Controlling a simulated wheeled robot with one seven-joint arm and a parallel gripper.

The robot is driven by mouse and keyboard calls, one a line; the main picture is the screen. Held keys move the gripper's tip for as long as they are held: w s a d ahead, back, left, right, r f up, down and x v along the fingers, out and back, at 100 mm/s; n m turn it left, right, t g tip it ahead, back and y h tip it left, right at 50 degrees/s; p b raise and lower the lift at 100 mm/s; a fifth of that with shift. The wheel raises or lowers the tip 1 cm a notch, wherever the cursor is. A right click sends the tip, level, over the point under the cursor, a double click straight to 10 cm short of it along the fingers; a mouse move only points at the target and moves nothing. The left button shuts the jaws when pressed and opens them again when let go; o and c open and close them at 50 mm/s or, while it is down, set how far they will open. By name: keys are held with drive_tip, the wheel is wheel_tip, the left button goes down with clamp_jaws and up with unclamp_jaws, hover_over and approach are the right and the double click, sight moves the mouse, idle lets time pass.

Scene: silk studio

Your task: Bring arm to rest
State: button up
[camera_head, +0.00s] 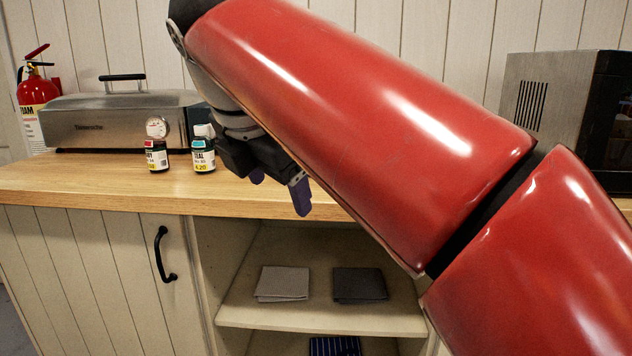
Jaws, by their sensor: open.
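My red arm crosses the view from the lower right to the top centre and hides part of the counter. My gripper (279,186) hangs near the front edge of the wooden counter (110,179), pointing down. Its two purple fingertips are apart, with nothing seen between them. It is to the right of a small dark bottle with a teal label (204,150).
A second small bottle (156,146) stands left of the teal one, before a metal steamer box (105,121). A fire extinguisher (37,95) is far left, a metal appliance (555,105) right. Folded cloths (282,283) (360,284) lie on the open shelf (320,318) below.

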drive_tip(key=s+d+f+m, duration=0.4)
drive_tip(key=d+f+m, duration=0.2)
drive_tip(key=f+m, duration=0.3)
drive_tip(key=s+d+f+m+y, duration=0.1)
drive_tip(key=s+d+f+m, duration=0.3)
drive_tip(key=d+f+m, duration=0.3)
drive_tip(key=s+d+f+m, duration=0.4)
drive_tip(key=d+f+m, duration=0.3)
drive_tip(key=f+m, duration=0.4)
drive_tip(key=shift+s+d+f+y, duration=0.25)
drive_tip(key=shift+s+f+y, duration=0.05)
drive_tip(key=shift+f, duration=0.25)
